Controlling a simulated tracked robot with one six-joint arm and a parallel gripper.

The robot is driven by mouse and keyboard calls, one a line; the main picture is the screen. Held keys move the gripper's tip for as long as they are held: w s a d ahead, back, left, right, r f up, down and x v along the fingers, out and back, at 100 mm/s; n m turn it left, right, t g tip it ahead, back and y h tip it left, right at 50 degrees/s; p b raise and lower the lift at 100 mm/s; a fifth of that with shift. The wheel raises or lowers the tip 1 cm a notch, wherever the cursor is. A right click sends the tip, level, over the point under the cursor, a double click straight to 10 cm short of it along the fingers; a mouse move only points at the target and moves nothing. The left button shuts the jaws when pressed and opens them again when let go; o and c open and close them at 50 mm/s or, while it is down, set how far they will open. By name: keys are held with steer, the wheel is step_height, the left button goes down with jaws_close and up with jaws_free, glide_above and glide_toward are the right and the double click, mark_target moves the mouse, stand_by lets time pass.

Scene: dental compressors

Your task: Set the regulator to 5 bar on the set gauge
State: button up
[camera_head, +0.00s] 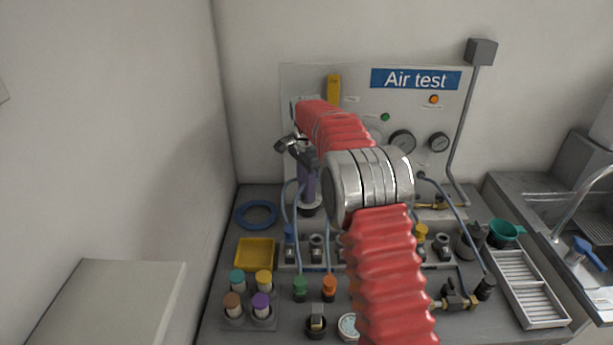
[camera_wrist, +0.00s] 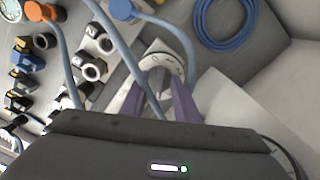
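My gripper (camera_wrist: 160,92) points down over the back left of the bench. Its two purple fingers stand apart in the wrist view, on either side of a pale round knob-like part (camera_wrist: 163,62) with dark marks. Whether they touch it I cannot tell. In the head view the purple fingers (camera_head: 308,186) end just above a dark and pale base (camera_head: 311,209). I cannot tell for sure that this is the regulator.
Blue-grey hoses (camera_wrist: 140,70) run close by my fingers. A blue ring of hose (camera_head: 256,213) and a yellow tray (camera_head: 255,253) lie to the left. Several fittings stand in front. The "Air test" panel (camera_head: 360,85) rises behind, and a sink (camera_head: 590,225) is at right.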

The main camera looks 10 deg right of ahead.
step_height(320, 180, up, 14)
steer(key=shift+f, duration=0.25)
stand_by(0.4)
stand_by(0.3)
step_height(320, 180, down, 6)
steer(key=s+n, duration=0.2)
steer(key=n, duration=0.4)
steer(key=s+r+n+t, duration=0.2)
steer(key=s+n, duration=0.2)
steer(key=s, duration=1.6)
steer(key=s+r+n+t, duration=0.2)
steer(key=s+n+t, duration=0.1)
steer(key=s, duration=1.8)
steer(key=shift+d+r+n+t, duration=0.2)
steer(key=shift+n+t, duration=0.1)
steer(key=shift+n, duration=0.3)
